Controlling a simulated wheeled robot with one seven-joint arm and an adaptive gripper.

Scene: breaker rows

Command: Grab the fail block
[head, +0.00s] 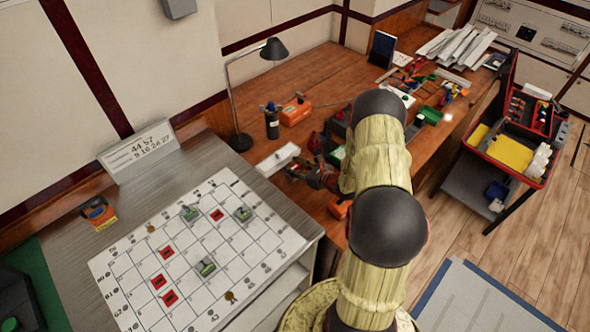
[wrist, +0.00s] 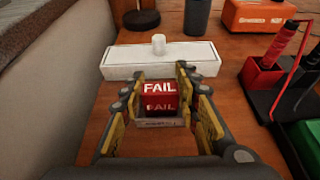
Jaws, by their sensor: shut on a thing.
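The red fail block (wrist: 160,96), with FAIL in white letters, is between the two fingers of my gripper (wrist: 160,82) in the wrist view. The fingers have yellow inner pads and are shut on the block's left and right sides. A pale holder or base (wrist: 158,122) shows at the near lower side of the block; I cannot tell whether the block still rests on it. In the head view my gripper (head: 322,174) is low over the wooden desk, and the block is too small or hidden to make out.
A white box with a knob (wrist: 162,56) lies just beyond the fingers. A red holder with screwdrivers (wrist: 265,78) stands to the right, and an orange box (wrist: 258,14) and dark bottle (wrist: 197,16) behind. In the head view, a gridded board (head: 200,230) lies left.

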